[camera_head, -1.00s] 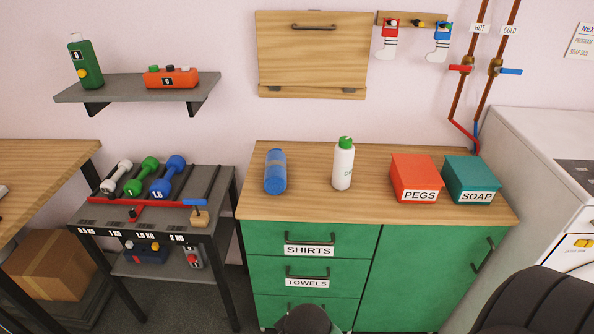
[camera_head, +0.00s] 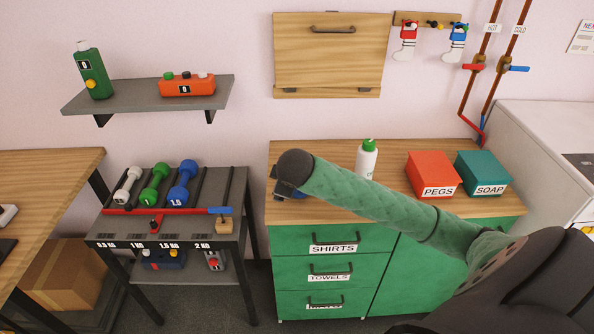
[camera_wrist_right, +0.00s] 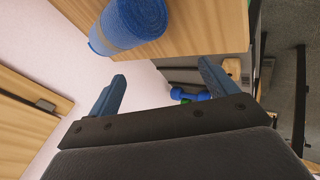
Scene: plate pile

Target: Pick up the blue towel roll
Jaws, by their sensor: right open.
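The blue towel roll (camera_wrist_right: 128,25) shows in the right wrist view at the top, lying at the edge of the wooden counter. A paler band runs around it. In the head view my right arm hides most or all of the roll. My right gripper (camera_wrist_right: 163,84) is open, with its two bluish fingers wide apart and nothing between them. The roll is apart from the fingers, above and left of the gap in the wrist view. In the head view the right gripper (camera_head: 281,188) is over the counter's left end, partly hidden by its wrist. My left gripper is not in view.
A white bottle with a green cap (camera_head: 367,159) stands right of the roll's spot, close behind my forearm. The red PEGS box (camera_head: 431,170) and teal SOAP box (camera_head: 480,170) stand farther right. A dumbbell rack (camera_head: 170,225) stands left of the green cabinet (camera_head: 345,270).

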